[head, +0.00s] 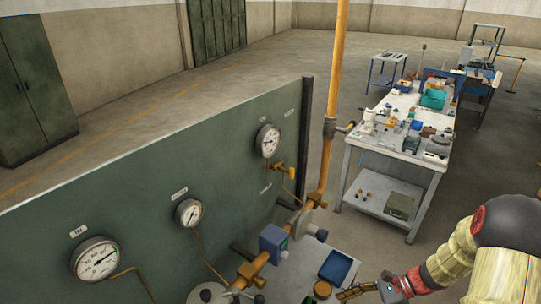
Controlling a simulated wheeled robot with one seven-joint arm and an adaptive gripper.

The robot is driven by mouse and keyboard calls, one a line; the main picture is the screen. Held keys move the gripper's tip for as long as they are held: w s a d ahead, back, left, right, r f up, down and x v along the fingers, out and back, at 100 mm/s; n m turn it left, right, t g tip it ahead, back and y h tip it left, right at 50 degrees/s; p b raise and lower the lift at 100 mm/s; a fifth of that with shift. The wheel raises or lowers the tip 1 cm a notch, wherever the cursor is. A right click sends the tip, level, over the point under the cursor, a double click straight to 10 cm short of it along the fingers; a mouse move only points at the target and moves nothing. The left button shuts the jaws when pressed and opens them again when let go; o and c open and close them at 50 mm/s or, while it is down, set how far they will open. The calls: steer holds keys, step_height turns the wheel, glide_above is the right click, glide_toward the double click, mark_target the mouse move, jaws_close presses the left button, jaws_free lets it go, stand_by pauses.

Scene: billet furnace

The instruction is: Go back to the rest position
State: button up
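My gripper (358,291) shows at the bottom edge of the head view, right of centre. My arm reaches in to it from the lower right, with a pale yellow sleeve and a red band behind the wrist. The fingers point left, near a small bench with a dark blue tray. They are small and partly cut by the frame edge, so I cannot tell whether they are open, shut or holding anything.
A green panel (140,195) carries gauges (96,259). An orange pipe (333,100) with a blue box (273,243) runs beside it. The blue tray (336,266) lies near my gripper. A cluttered workbench (380,143) stands behind; open floor lies beyond the panel.

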steer(key=s+a+r+n+t+h+b, duration=0.2)
steer(key=s+r+n+h+b, duration=0.3)
steer(key=s+r+n+b, duration=0.1)
steer(key=s+a+r+n+t+h+b, duration=0.2)
steer(key=s+r+n+h+b, duration=0.3)
steer(key=s+n+b, duration=0.4)
steer(key=shift+a+r+n+t+h+b, duration=0.4)
steer(key=shift+r+n+t+b, duration=0.3)
steer(key=shift+n, duration=1.1)
steer(key=shift+f, duration=0.15)
